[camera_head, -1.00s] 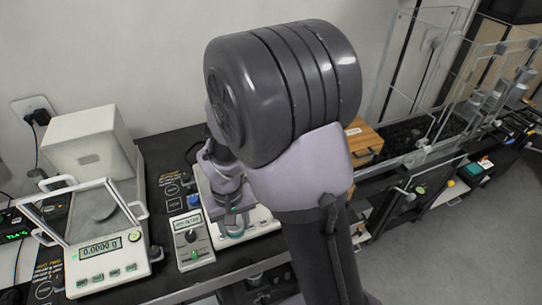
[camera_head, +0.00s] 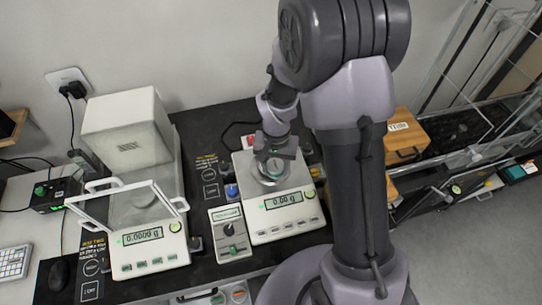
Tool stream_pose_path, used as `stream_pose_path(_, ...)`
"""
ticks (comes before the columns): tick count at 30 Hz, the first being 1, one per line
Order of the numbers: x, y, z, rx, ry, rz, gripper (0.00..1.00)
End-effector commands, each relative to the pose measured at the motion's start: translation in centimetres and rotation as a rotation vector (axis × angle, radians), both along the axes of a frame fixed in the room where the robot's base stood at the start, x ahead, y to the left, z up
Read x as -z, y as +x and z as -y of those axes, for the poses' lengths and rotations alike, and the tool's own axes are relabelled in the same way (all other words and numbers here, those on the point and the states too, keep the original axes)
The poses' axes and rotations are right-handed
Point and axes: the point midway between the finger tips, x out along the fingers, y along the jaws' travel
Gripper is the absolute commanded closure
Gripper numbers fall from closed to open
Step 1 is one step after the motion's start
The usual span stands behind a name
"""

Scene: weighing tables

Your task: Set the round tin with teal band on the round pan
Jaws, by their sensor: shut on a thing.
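My gripper (camera_head: 273,162) points down over the right-hand balance (camera_head: 290,220) in the head view. It is shut on the round tin with teal band (camera_head: 274,170), of which only a small greenish part shows between the fingers. I cannot tell whether the tin touches the pan. The balance display (camera_head: 284,200) reads about 0.00 g.
Left stands an analytical balance (camera_head: 150,243) with an open glass shield and white housing. A small control box (camera_head: 230,231) sits between the balances. A wooden box (camera_head: 405,138) and a glass-walled case stand to the right. Bare black tabletop (camera_head: 205,130) lies behind.

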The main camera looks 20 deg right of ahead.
Motion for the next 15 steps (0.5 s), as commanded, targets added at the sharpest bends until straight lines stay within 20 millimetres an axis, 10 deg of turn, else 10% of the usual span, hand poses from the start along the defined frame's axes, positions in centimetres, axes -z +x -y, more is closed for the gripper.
stream_pose_path(6, 0.5, 5.0, 0.3, 0.000, 0.000, 0.001, 0.96)
stream_pose_path(15, 4.0, 6.0, 0.4, -0.001, 0.000, -0.002, 0.96)
